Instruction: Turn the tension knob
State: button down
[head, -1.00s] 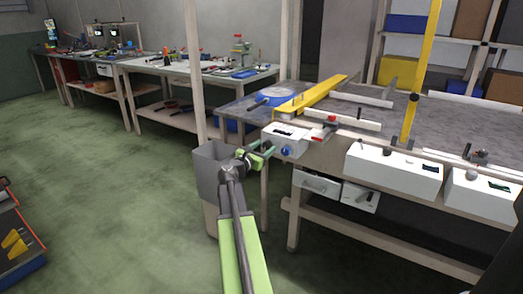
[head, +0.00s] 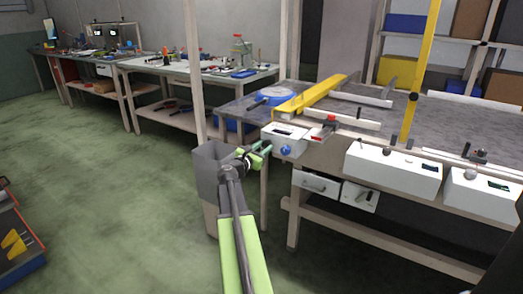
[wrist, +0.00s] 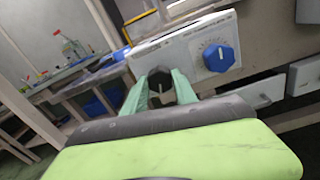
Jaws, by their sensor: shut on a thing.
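A blue faceted knob (head: 287,151) sits on the front of a white box (head: 276,137) at the near left corner of the workbench. In the wrist view the blue knob (wrist: 219,57) has a printed scale around it and stands clear, to the right of my fingers. My gripper (head: 266,147) is at the left part of the box front, left of the blue knob. In the wrist view my green fingers (wrist: 164,76) are closed around a small dark piece (wrist: 160,82) against the box. The piece is mostly hidden, so I cannot tell its shape.
A wooden post (head: 196,75) and a grey bin (head: 206,170) stand close beside my arm. More white boxes (head: 393,168) line the bench front to the right. A yellow bar (head: 310,96) lies on the bench.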

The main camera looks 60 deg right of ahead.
jog(key=shift+d+m, duration=0.3)
jog(key=shift+m, duration=2.5)
jog(key=c, duration=1)
grip_release()
jog(key=shift+f, duration=0.1)
jog(key=shift+o, duration=0.2)
jog(key=shift+a, duration=0.1)
jog(key=a, duration=1.7)
jog(key=shift+s+a, duration=0.15)
jog(key=shift+a, duration=0.05)
